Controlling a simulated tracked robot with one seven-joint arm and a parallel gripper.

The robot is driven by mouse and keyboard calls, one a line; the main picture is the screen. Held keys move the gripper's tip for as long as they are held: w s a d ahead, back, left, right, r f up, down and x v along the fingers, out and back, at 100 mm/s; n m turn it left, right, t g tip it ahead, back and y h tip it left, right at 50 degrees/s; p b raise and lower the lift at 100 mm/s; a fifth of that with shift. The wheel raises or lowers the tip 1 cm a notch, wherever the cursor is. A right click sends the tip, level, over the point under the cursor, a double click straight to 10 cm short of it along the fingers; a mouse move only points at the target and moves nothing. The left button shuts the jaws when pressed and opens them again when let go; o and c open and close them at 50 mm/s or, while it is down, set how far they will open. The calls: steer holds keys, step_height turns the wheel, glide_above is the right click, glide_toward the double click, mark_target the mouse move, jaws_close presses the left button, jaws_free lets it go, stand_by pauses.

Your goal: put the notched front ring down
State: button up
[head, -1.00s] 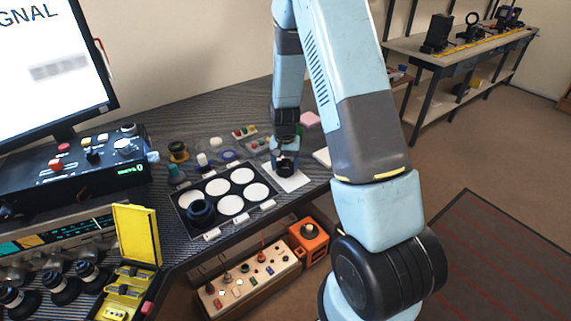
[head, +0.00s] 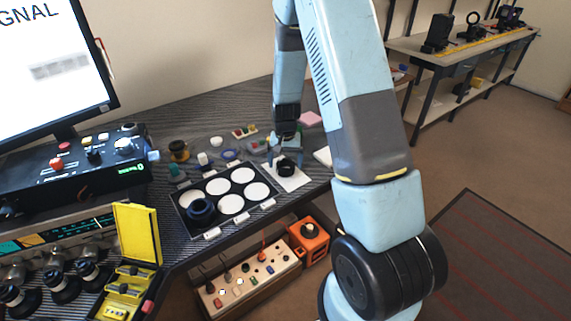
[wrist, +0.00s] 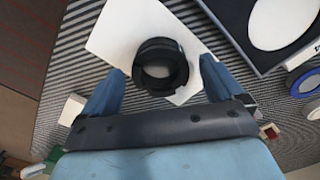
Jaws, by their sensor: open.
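The notched front ring (head: 286,169) is a black ring lying on a white sheet on the striped bench top. In the wrist view the ring (wrist: 160,82) shows its round opening, with the white sheet (wrist: 115,35) under and around it. My gripper (head: 285,153) is just above and behind the ring in the head view. In the wrist view my gripper (wrist: 163,66) is open, with one blue finger on each side of the ring and a visible gap to each. The gripper holds nothing.
A dark tray (head: 226,217) with white round pads is left of the sheet; a dark blue ring (head: 201,210) sits on its front-left pad. Small parts lie behind the tray. A yellow case (head: 137,240) stands open at front left. The bench's front edge is close to the sheet.

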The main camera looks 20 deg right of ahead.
steer(key=s+r+n+t, duration=0.1)
steer(key=s+r, duration=0.2)
steer(key=r, duration=0.7)
steer(key=s+r+t, duration=0.1)
steer(key=s+r, duration=0.3)
steer(key=r, duration=0.5)
steer(key=s+r+n+t, duration=0.1)
steer(key=s+r, duration=0.2)
steer(key=r, duration=0.7)
steer(key=s+r+n+t, duration=0.1)
steer(key=s+r, duration=0.3)
steer(key=s, duration=0.5)
steer(key=s+r+n+t, duration=0.1)
steer(key=s+r, duration=0.3)
steer(key=s, duration=0.5)
steer(key=shift+s+r+t, duration=0.15)
steer(key=shift+r+t, duration=0.15)
steer(key=shift+r, duration=0.1)
